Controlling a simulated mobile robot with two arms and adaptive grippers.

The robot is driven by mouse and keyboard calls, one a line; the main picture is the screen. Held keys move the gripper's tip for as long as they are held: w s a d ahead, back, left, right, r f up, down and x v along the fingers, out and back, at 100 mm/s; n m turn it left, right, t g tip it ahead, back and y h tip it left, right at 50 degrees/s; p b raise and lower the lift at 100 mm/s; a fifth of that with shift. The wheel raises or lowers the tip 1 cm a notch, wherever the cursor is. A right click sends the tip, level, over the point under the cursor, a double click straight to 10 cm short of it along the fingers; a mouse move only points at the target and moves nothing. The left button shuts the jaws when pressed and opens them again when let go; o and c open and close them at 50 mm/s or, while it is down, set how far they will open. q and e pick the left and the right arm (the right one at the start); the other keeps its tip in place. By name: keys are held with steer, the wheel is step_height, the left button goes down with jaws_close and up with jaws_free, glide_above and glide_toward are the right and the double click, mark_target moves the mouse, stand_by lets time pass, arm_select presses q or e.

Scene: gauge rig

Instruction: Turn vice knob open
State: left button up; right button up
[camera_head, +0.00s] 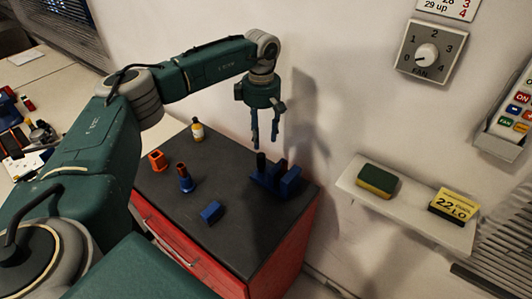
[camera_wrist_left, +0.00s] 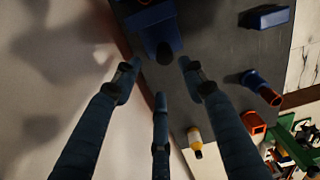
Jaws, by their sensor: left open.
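The blue vice (camera_head: 286,184) stands on the dark top of the red cabinet, near its wall-side edge. A dark upright cylinder, apparently its knob (camera_head: 261,163), rises at its left end. The vice (camera_wrist_left: 150,18) is at the top of the left wrist view, with the dark knob (camera_wrist_left: 165,53) pointing toward the camera between the fingers. My left gripper (camera_head: 265,143) hangs fingers down above the knob. Its three fingers (camera_wrist_left: 159,78) are spread open and hold nothing; a small gap to the knob appears to remain. My right gripper is not in view.
On the cabinet top (camera_head: 243,237) are a blue block (camera_head: 212,212), a blue-and-orange piece (camera_head: 185,178), an orange square piece (camera_head: 157,160) and a yellow-white bottle (camera_head: 197,130). A wall shelf (camera_head: 405,212) holds a sponge (camera_head: 377,180). A fan dial (camera_head: 426,53) is above.

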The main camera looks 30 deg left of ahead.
mark_target(261, 155)
arm_select(q)
steer(key=f+p, duration=0.1)
steer(key=f, duration=0.1)
steer(key=s+f+p, duration=0.1)
steer(key=f, duration=0.2)
steer(key=shift+s+f, duration=0.2)
steer(key=shift+f, duration=0.1)
steer(key=f, duration=0.2)
steer(key=shift+w+f+p, duration=0.25)
steer(key=shift+f+p, duration=0.1)
steer(key=shift+f, duration=0.5)
jaws_close()
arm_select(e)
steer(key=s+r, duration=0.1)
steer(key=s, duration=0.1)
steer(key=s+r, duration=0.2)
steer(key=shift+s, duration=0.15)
